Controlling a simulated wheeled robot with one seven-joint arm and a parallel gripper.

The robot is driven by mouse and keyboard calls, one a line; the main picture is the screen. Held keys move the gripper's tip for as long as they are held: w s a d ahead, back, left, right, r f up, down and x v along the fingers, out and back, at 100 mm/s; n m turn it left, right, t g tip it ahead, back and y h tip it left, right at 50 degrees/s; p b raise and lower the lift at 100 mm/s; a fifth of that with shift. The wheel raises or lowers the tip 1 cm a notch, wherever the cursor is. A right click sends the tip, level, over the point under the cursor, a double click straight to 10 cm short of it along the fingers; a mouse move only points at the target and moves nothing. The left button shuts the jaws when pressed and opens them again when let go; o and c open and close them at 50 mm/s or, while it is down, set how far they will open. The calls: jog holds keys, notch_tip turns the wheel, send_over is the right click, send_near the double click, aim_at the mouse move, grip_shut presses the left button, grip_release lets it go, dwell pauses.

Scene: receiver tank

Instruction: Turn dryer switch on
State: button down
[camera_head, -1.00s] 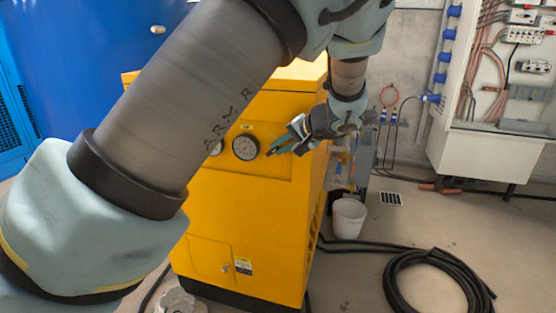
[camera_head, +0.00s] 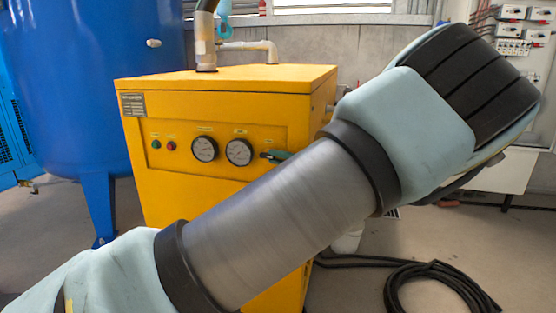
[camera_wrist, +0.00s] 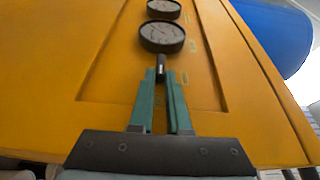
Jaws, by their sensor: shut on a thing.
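The yellow dryer cabinet (camera_head: 220,84) stands in the middle of the head view, with a row of controls on its front panel. The dark dryer switch (camera_wrist: 161,62) sits to the right of the gauges in the head view and just below the nearer gauge in the wrist view. My gripper (camera_wrist: 162,77) has its green fingers shut on the switch, one on each side. In the head view, the gripper (camera_head: 275,155) shows only partly at the panel's right. The switch's exact angle is hard to read because the fingers cover part of it.
Two round gauges (camera_head: 239,152), a red button (camera_head: 171,146) and a green button (camera_head: 155,144) sit left of the switch. A blue tank (camera_head: 90,80) stands at left. Black hose (camera_head: 440,282) lies coiled on the floor at right.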

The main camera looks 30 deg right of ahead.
dwell(0.5)
jog(key=c, duration=0.9)
grip_release()
jog(key=v, duration=1)
jog(key=shift+s+d+f, duration=0.15)
jog(key=shift+s, duration=0.2)
jog(key=shift+w, duration=0.1)
